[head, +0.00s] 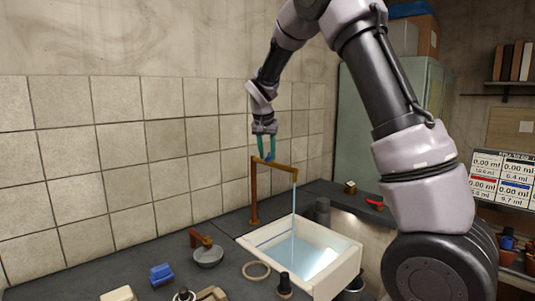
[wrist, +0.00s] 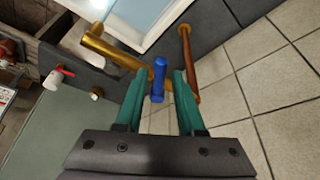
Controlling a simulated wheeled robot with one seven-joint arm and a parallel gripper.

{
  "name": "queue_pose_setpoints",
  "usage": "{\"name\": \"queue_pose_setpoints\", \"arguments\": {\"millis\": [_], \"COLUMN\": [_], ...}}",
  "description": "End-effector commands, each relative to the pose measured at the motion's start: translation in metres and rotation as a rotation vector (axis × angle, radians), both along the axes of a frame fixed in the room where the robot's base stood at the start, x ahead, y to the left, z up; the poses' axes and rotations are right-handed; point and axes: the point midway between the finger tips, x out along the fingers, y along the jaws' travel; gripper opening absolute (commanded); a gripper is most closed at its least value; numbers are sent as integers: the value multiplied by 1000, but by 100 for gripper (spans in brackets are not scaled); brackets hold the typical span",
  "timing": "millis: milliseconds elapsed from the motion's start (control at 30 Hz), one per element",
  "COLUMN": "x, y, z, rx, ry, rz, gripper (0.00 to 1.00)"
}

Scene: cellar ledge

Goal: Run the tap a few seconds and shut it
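The tap (head: 254,195) is a copper-brown pipe standing at the back edge of the basin, with a brass spout (head: 284,170) reaching right. A thin pale-blue stream of water (head: 294,220) falls from the spout into the white basin (head: 352,262), where pale water lies. The tap's blue handle (wrist: 158,82) sits on top of the pipework. My gripper (head: 266,157) is above the tap, pointing down. In the wrist view its teal fingers (wrist: 161,76) stand apart, one on each side of the blue handle, with visible gaps.
A red-handled item (head: 374,202) lies right of the basin. A tiled wall (head: 120,150) stands close behind the tap.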

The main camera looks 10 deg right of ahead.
Motion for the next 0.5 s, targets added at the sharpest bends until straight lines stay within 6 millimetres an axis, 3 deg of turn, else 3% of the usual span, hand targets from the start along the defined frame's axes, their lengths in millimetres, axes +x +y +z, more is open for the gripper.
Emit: {"name": "queue_pose_setpoints", "arguments": {"millis": [333, 500], "x": [-1, -6], "y": [0, 3], "z": [1, 17], "rx": [0, 2], "ry": [1, -2], "rz": [0, 1], "gripper": [49, 49]}}
